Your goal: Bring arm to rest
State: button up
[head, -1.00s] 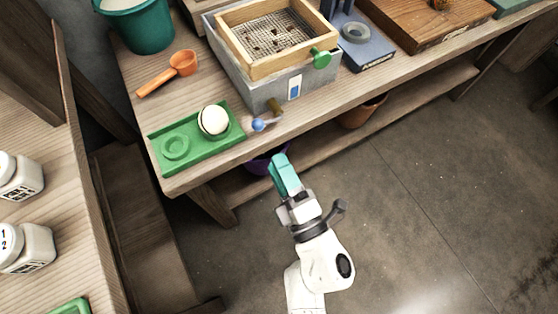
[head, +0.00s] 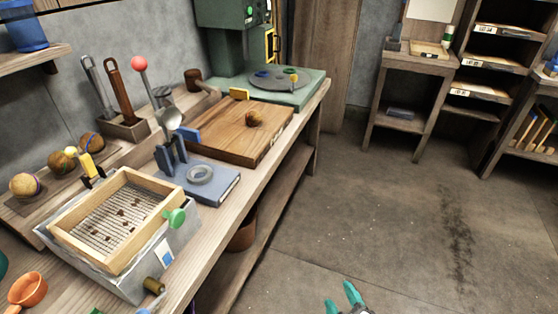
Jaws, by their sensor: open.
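My gripper (head: 345,299) shows at the bottom edge of the head view, right of the workbench and over the bare floor. Its two teal fingers are apart, with nothing seen between them. The rest of my arm is mostly cut off below the picture.
The wooden workbench (head: 225,235) runs along the left. It holds a sieve box (head: 120,220), a blue stand (head: 215,185), a wooden board (head: 225,125) and a green turntable machine (head: 310,85). Shelves (head: 490,70) stand at the back right. The floor (head: 400,220) between is clear.

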jog(key=s+d+f+m+g+h, duration=0.1)
jog(key=s+d+f+m+g, duration=0.1)
jog(key=s+d+m+g, duration=0.25)
jog(key=s+d+f+m+g+h, duration=0.2)
jog(key=s+d+f+m, duration=0.1)
jog(key=s+d, duration=0.35)
jog(key=s+d+m+g+y, duration=0.1)
jog(key=s+m+g, duration=0.15)
jog(key=s, duration=0.35)
jog(key=s+d+m+g, duration=0.1)
jog(key=s+d+g, duration=0.15)
jog(key=s, duration=0.35)
notch_tip(320, 180, up, 14)
jog(key=p, duration=1.3)
jog(key=shift+w+a+f+g+p, duration=0.2)
jog(key=shift+w+a+g+p, duration=0.15)
jog(key=shift+w, duration=0.1)
dwell(3.3)
